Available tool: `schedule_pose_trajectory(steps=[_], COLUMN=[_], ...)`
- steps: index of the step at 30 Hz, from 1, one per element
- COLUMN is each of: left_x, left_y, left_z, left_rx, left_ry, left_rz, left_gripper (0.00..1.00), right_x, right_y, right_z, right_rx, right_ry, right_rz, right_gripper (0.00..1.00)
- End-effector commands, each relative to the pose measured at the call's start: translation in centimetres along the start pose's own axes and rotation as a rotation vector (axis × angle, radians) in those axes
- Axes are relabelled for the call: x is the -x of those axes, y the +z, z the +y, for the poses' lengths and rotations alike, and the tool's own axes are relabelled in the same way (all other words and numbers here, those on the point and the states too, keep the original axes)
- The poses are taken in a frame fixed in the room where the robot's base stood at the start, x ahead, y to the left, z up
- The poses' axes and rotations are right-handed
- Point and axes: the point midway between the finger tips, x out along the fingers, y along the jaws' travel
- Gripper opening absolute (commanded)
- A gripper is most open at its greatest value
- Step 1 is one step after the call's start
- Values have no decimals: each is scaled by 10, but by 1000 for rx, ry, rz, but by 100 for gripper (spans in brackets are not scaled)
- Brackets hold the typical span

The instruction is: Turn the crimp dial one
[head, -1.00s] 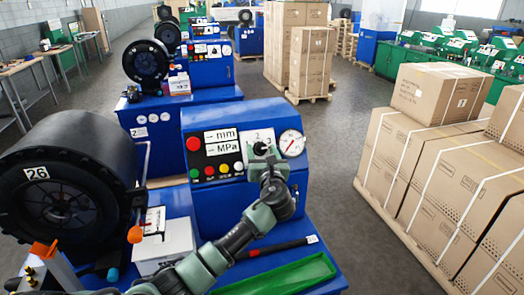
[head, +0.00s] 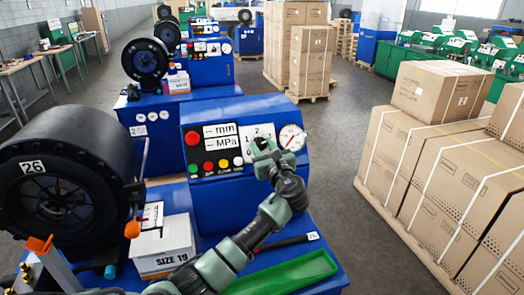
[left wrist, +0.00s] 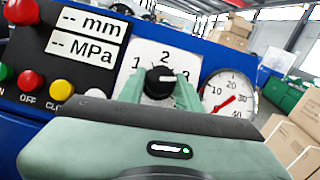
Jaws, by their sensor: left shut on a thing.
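The crimp dial (head: 261,143) is a black knob on a white plate on the blue control box. In the left wrist view the knob (left wrist: 157,84) has a white pointer mark aimed right; the plate (left wrist: 184,58) shows 1 at left and 2 at top. My right gripper is not in view.
A pressure gauge (head: 291,138) sits right of the dial. Red, green and yellow buttons (head: 208,166) and mm/MPa displays (head: 221,136) are to its left. A black crimper head (head: 60,165), a SIZE 19 box (head: 163,250) and a green tray (head: 285,272) are close to my arm.

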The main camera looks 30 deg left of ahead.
Motion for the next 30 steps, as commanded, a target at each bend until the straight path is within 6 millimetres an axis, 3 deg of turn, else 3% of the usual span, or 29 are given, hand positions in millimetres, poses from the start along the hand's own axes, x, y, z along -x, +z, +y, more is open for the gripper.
schedule_pose_trajectory(steps=[15, 30], left_x=[0, -2], left_y=[-2, 2], left_z=[-6, -9], left_rx=[408, 792], left_ry=[275, 539], left_rz=[-16, -32], left_gripper=[0, 0], right_x=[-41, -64], right_y=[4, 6], right_z=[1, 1], right_rx=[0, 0], right_ry=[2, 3], right_rz=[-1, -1], right_gripper=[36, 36])
